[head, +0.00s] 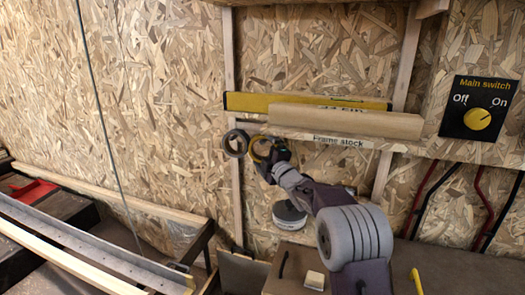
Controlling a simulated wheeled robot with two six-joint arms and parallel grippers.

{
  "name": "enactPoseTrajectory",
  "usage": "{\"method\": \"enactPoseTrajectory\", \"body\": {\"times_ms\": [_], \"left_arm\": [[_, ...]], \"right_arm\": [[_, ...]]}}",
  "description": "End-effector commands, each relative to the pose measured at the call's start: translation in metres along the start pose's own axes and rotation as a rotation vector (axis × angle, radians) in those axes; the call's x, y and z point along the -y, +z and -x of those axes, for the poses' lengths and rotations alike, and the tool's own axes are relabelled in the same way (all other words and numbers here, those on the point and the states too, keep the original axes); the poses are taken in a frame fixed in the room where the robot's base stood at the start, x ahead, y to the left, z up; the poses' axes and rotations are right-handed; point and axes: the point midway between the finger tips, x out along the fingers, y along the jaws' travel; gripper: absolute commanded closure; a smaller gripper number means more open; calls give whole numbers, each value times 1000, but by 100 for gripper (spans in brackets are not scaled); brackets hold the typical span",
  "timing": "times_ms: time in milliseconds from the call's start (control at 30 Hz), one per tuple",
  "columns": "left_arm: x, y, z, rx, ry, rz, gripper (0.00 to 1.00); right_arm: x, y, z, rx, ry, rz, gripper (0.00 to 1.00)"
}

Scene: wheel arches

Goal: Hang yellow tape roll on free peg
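The yellow tape roll (254,149) is up against the wall below the shelf, its ring facing out. A dark grey tape roll (235,143) hangs just left of it, close beside it. My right gripper (272,158) comes in from the lower right and is at the yellow roll's right side, overlapping it. The fingers are small and dark, so I cannot tell whether they grip the roll or are apart from it. The peg behind the yellow roll is hidden. My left gripper is not in view.
A shelf marked "Frame stock" (338,140) runs just above the rolls, carrying a yellow level (245,102) and a brown cardboard-coloured bar (350,122). A round grey-white disc (289,215) is below. A main switch panel (479,108) is at right. A bench (410,262) lies below.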

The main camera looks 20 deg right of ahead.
Motion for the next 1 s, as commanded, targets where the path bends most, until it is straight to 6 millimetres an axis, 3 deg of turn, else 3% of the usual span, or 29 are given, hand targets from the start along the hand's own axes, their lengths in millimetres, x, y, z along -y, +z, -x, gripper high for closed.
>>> {"method": "enactPoseTrajectory", "body": {"times_ms": [267,733,1000], "left_arm": [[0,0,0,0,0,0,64],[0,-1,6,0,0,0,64],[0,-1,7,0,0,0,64]], "right_arm": [[0,0,5,1,0,0,0],[-1,0,76,2,0,0,0],[0,0,91,0,0,0,0]]}}
